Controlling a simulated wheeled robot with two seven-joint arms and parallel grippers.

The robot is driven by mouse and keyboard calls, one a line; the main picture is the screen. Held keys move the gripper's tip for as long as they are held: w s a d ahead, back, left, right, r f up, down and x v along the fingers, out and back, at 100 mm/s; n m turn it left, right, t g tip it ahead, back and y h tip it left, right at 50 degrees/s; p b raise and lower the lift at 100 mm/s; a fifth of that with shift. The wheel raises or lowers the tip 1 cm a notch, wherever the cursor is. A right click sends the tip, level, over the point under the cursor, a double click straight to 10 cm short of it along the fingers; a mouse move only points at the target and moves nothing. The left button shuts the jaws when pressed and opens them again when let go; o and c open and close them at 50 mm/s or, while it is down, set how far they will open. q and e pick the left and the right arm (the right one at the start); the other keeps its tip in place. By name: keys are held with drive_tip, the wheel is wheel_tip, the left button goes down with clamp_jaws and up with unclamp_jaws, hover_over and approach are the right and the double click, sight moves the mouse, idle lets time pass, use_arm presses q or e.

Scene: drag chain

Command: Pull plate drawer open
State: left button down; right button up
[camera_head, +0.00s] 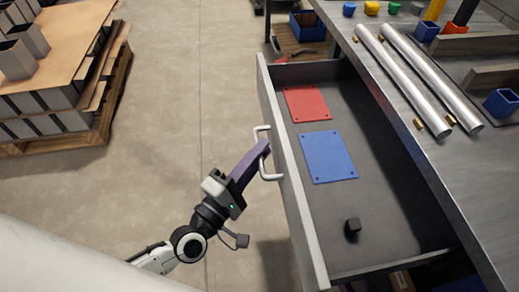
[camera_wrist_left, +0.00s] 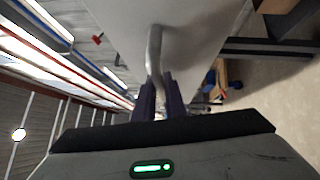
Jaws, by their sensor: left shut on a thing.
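The plate drawer (camera_head: 294,200) stands open under the workbench, pulled out to the left. Inside it lie a red plate (camera_head: 307,103), a blue plate (camera_head: 328,156) and a small black block (camera_head: 352,227). A white bar handle (camera_head: 271,175) is on the drawer's front. My left gripper (camera_head: 263,150) is at the handle, with its purple fingers shut on it. In the left wrist view the handle (camera_wrist_left: 154,52) runs down between the two fingers (camera_wrist_left: 159,98). My right gripper is in neither view.
The workbench (camera_head: 450,170) on the right carries two metal tubes (camera_head: 405,78) and small bins. A pallet with stacked boxes (camera_head: 60,85) stands at the left. A blue crate (camera_head: 308,26) is at the back. The floor (camera_head: 190,90) left of the drawer is clear.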

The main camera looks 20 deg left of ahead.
use_arm(q)
drive_tip(key=shift+s+a, duration=0.15)
drive_tip(key=shift+a, duration=0.1)
drive_tip(key=c, duration=1.8)
unclamp_jaws()
drive_tip(key=shift+v, duration=5.2)
